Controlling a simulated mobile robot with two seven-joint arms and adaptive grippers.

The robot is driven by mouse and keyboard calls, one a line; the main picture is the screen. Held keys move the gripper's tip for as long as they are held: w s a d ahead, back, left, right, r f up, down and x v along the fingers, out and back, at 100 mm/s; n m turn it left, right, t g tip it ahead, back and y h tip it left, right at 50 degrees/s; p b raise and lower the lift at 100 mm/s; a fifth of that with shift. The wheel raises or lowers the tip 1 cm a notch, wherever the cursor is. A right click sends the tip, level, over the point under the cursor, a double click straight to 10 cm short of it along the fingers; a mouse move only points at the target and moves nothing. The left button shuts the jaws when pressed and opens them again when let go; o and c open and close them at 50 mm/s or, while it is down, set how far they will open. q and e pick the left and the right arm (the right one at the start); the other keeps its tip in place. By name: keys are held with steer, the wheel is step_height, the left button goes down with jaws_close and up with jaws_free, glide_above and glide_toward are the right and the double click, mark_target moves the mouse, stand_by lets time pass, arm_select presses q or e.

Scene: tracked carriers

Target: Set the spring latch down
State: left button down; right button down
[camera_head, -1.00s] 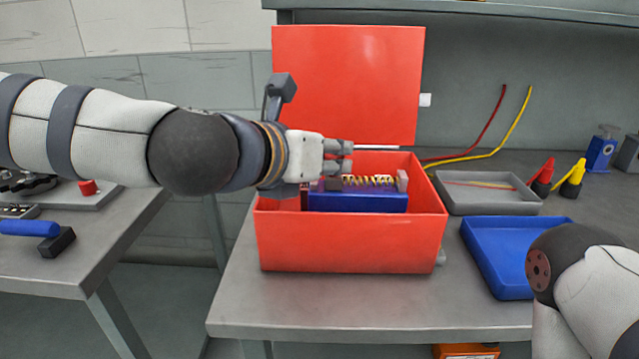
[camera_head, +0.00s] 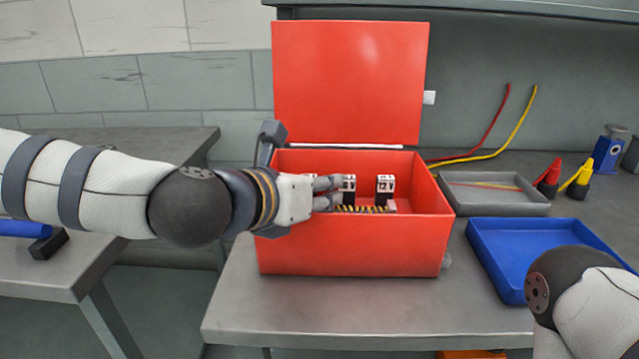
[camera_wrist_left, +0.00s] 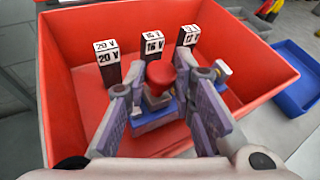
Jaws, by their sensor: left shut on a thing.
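The spring latch (camera_wrist_left: 155,112) has a blue base, a red knob and a yellowish coil spring. My left gripper (camera_wrist_left: 158,78) is shut on it, with the red knob between its fingers in the left wrist view. In the head view the gripper (camera_head: 330,192) is inside the open red box (camera_head: 350,250). Only the latch's spring (camera_head: 362,209) shows there above the front wall. I cannot tell whether its base touches the box floor. My right gripper is out of view.
Black posts with white voltage labels stand along the box's back wall, one marked 20 V (camera_wrist_left: 109,66). The box's red lid (camera_head: 350,85) is upright. A blue tray (camera_head: 535,245) and a grey tray (camera_head: 490,190) lie right of the box.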

arm_select(q)
steer(key=c, duration=1.4)
jaws_free()
steer(key=shift+o, duration=0.2)
steer(key=shift+r, duration=0.9)
steer(key=p+v, duration=0.2)
steer(key=v, duration=1)
steer(key=shift+f, duration=0.3)
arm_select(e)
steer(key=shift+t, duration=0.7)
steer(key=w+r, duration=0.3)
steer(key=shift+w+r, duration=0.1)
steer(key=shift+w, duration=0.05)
